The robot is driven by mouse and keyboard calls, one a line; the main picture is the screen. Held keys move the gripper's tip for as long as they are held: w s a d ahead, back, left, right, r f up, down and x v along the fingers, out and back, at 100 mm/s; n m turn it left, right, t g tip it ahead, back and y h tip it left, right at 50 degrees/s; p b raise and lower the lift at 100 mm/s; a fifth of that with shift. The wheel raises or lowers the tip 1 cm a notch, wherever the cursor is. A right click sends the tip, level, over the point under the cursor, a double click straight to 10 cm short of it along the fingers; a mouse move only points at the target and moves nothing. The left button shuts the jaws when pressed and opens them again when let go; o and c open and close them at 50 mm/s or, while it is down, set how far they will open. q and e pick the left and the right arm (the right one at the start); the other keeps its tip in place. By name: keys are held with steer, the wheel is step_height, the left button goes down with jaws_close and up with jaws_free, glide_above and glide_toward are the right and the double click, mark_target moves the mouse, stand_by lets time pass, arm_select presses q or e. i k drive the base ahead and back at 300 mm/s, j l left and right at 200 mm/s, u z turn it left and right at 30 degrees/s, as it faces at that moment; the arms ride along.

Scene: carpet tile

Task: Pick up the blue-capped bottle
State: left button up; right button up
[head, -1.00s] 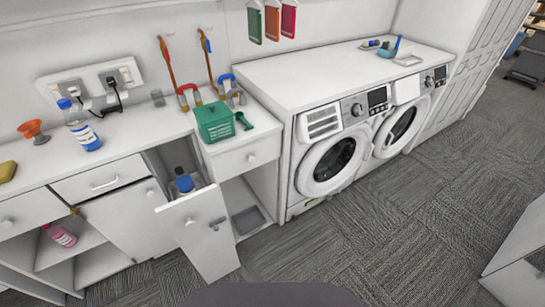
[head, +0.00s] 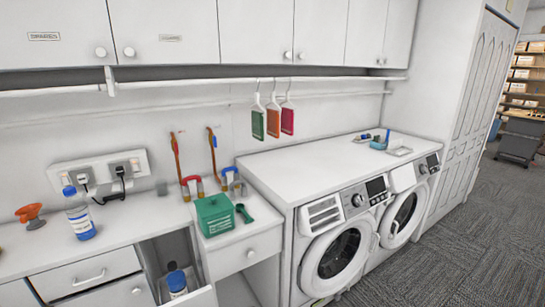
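Two blue-capped bottles show in the head view. One clear bottle (head: 79,214) with a white label and blue liquid stands upright on the counter at the left. Another blue-capped bottle (head: 176,280) stands inside an open pull-out drawer below the counter, its lower part hidden by the drawer front. The frames do not show which of the two the task means. Neither of my grippers is in view.
The open pull-out (head: 195,298) juts out from the cabinet. On the counter are an orange plunger (head: 31,216), a green box (head: 214,215) and a green scoop (head: 243,213). Two front-loading machines (head: 341,254) stand to the right. Carpet floor (head: 450,250) is clear at the right.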

mark_target(77, 210)
steer(key=u, duration=0.95)
